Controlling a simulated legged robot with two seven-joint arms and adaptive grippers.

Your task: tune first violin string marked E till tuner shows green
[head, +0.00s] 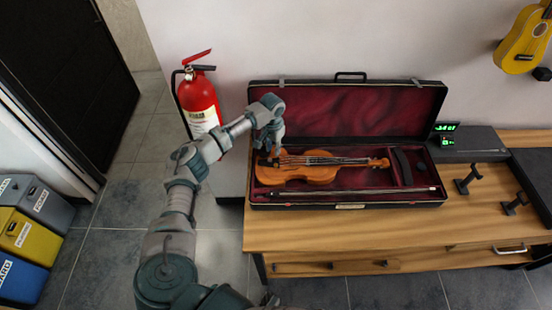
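An orange-brown violin (310,173) lies in the red-lined open case (345,205) on the wooden table. Its strings and pegs are too small to tell apart, and I see no readable E mark. My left gripper (271,154) points down at the violin's left end, over or touching it. Its fingers are too small and dark to show whether they are open or shut. A small dark device with lit green displays (446,127), perhaps the tuner, stands just right of the case; its reading is not legible. My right gripper is out of view.
A bow (350,192) lies along the case's front. The raised lid (350,110) stands behind the violin. Black stands (467,180) and a dark case (535,175) are at right. A red fire extinguisher (199,100) is by the wall. The table front (350,232) is clear.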

